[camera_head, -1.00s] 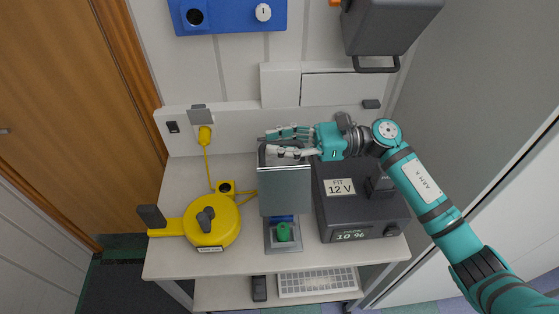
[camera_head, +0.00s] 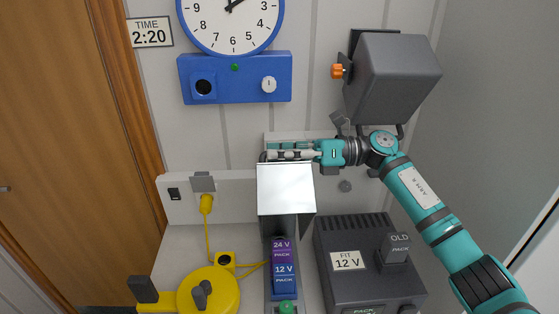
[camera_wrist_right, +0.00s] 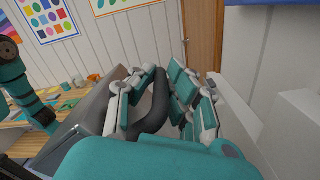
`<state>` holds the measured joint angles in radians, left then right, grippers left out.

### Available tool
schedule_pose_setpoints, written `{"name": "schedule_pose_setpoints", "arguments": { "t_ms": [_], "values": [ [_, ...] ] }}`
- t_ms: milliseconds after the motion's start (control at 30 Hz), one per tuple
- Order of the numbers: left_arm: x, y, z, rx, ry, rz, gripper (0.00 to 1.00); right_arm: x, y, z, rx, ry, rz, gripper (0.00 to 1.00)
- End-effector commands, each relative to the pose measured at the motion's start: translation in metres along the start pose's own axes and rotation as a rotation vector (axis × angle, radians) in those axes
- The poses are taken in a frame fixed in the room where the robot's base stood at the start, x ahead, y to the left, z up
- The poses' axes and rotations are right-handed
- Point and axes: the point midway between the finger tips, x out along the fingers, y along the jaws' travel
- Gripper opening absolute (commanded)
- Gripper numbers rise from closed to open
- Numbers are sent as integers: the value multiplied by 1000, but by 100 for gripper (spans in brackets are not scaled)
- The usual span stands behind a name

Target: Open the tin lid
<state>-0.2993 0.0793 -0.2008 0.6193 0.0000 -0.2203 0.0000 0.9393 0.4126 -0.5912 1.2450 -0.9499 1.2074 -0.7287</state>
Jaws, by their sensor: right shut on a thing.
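The tin lid (camera_head: 285,190) is a plain silver-grey panel, swung up and tilted over the back of the tin. Below its front edge, inside the open tin, lie a purple 24 V pack (camera_head: 283,250) and a blue 12 V pack (camera_head: 285,278). My right gripper (camera_head: 288,153) is at the lid's top edge. In the right wrist view its fingers (camera_wrist_right: 160,100) are closed around a dark curved handle (camera_wrist_right: 154,106). The handle's joint to the lid is hard to make out. My left gripper is out of view.
A dark charger (camera_head: 350,235) labelled FIT 12 V stands right of the tin. A yellow round device (camera_head: 222,293) with a cable stands left. A grey box (camera_head: 392,75) hangs on the wall above my right forearm, near a blue panel (camera_head: 235,92) and clock (camera_head: 231,20).

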Motion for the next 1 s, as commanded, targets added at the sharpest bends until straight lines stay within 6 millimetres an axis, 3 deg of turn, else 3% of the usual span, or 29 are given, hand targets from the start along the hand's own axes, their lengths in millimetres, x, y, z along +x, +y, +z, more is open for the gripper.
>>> {"name": "schedule_pose_setpoints", "arguments": {
  "t_ms": [233,267,433,867,1000],
  "values": [
    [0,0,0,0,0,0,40,0,-1,-1,1,1,-1,0],
    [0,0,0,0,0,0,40,0,-1,-1,1,1,-1,13],
    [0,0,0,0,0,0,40,0,-1,-1,1,2,-3,36],
    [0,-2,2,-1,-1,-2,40,-1,-3,-4,4,4,-7,36],
    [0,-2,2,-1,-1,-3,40,-11,-4,-4,5,4,-9,36]
  ]
}}
